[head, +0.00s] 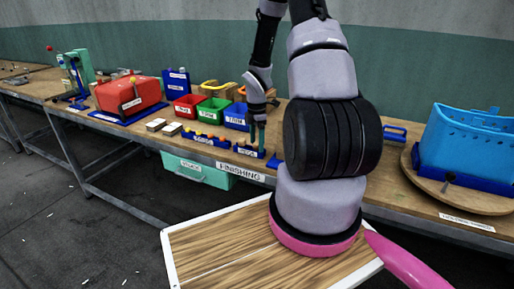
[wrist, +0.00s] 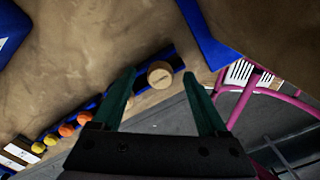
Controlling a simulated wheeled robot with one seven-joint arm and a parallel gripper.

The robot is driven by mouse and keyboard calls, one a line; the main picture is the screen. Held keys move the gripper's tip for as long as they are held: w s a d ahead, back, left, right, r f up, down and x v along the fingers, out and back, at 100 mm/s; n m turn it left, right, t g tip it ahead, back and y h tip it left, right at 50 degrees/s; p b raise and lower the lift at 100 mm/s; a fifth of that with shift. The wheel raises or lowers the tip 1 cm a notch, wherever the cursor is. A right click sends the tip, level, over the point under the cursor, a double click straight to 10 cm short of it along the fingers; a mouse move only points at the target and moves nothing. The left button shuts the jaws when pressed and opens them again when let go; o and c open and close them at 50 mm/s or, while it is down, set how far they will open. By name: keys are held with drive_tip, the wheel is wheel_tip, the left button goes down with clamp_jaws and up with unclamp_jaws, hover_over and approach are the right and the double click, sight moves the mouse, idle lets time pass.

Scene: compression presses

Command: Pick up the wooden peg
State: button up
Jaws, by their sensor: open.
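The wooden peg (wrist: 160,76) shows in the wrist view as a pale round end, at the edge of a dark blue holder. My gripper (wrist: 159,73) is open, with its green fingers on either side of the peg in the picture. I see a gap on both sides, and I cannot tell how deep the peg sits between the fingertips. In the head view my gripper (head: 257,136) points down over the blue rack labelled PEGS (head: 246,151) at the front of the bench. I cannot make out the peg clearly there.
Yellow and orange balls (wrist: 65,130) sit in a row beside the holder. Red (head: 186,106), green (head: 213,112) and blue (head: 237,117) bins stand behind the racks. A large blue bin (head: 465,147) is at the right. A green drawer (head: 196,171) hangs below the bench.

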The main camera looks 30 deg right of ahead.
sight(257, 143)
clamp_jaws()
wheel_tip(257, 143, up, 10)
idle(0.6)
